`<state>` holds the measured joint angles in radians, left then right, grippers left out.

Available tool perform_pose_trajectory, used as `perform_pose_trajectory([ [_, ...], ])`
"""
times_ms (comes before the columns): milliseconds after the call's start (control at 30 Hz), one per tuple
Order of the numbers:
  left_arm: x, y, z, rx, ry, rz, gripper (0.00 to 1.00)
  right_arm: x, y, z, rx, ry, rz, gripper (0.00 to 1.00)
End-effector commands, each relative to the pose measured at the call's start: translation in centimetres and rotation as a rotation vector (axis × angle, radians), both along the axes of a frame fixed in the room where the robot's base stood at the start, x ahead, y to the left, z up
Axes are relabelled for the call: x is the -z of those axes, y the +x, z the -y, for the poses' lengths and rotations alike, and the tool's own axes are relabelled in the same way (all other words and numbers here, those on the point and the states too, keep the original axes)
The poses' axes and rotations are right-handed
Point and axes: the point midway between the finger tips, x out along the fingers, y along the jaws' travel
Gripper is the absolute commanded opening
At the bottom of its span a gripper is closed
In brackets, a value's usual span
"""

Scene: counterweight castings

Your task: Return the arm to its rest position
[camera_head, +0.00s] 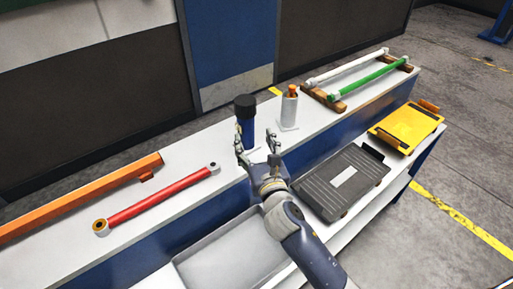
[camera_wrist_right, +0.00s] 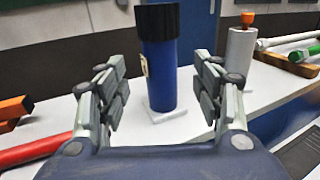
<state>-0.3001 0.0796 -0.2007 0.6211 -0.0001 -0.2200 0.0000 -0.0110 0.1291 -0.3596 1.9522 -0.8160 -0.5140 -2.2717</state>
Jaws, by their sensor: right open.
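My right gripper (camera_head: 257,151) is open and empty above the front part of the white bench, with its arm coming in from the bottom. In the right wrist view its two fingers (camera_wrist_right: 163,95) stand apart. A blue cylinder with a black cap (camera_head: 246,121) stands upright just beyond the fingers. In the right wrist view the blue cylinder (camera_wrist_right: 164,75) shows between the fingertips, on a small white base, and no finger is seen touching it. My left gripper is in neither view.
A white cylinder with an orange top (camera_head: 289,107) stands right of the blue one. A red rod (camera_head: 160,198) and an orange bar (camera_head: 80,199) lie left. White and green rods (camera_head: 370,79) rest on wooden blocks. A dark case (camera_head: 342,182), yellow case (camera_head: 407,124) and grey tray (camera_head: 225,258) are in front.

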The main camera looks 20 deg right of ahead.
Motion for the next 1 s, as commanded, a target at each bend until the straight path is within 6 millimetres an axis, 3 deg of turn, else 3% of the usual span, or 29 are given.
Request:
perform_pose_trajectory([
  [200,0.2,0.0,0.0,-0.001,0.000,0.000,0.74,0.0,-1.6,0.0,-0.001,0.002,0.000,0.60],
  [733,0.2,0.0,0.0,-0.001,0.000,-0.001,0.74,0.2,-1.7,0.2,0.005,0.024,-0.008,0.60],
  [867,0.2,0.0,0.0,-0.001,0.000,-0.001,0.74,1.5,-2.6,1.3,0.047,0.184,-0.060,0.60],
  [1000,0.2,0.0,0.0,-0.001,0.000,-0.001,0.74,4.5,-4.9,3.6,0.156,0.539,-0.165,0.60],
])
